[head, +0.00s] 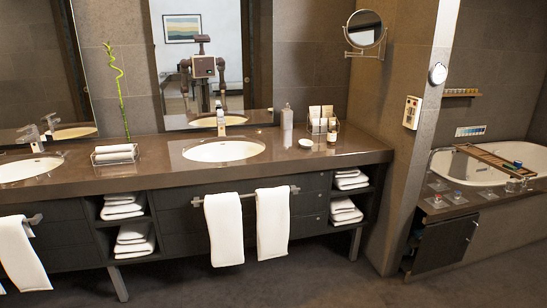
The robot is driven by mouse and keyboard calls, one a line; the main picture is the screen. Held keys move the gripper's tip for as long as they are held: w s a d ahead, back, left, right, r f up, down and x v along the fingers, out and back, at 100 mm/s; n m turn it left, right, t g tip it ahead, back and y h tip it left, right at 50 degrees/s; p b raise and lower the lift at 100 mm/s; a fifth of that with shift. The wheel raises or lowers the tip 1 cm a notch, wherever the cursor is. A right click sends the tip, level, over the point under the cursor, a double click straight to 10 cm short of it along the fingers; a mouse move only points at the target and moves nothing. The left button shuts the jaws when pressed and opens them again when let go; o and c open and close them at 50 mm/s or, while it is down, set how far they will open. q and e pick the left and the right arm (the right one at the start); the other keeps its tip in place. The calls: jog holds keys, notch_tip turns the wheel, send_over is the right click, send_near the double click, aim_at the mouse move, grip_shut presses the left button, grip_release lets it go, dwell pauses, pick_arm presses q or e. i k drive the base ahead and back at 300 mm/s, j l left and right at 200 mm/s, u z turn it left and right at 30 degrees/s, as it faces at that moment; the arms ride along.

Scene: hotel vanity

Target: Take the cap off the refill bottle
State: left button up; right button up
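A pale translucent bottle (287,117) stands upright on the counter to the right of the right-hand basin. A small amber bottle (332,132) with a light top stands further right, in front of a boxed set. I cannot tell which of these is the refill bottle, and the caps are too small to make out clearly. Neither of my grippers is directly in view; only my reflection shows in the mirror (260,80), too small to read the grippers.
The brown counter (350,146) holds two basins, the right one (224,150) nearer the bottles. A small white dish (306,143) sits in front of the boxes (320,117). White towels (223,228) hang from the front rail. The floor (330,285) ahead is clear.

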aim_at(332, 134)
jog(key=i+z, duration=0.2)
jog(key=i, duration=0.2)
jog(key=i+j+z, duration=0.2)
jog(key=i, duration=0.2)
jog(key=i+j+z, duration=0.25)
jog(key=i, duration=1)
jog(key=l+z, duration=0.05)
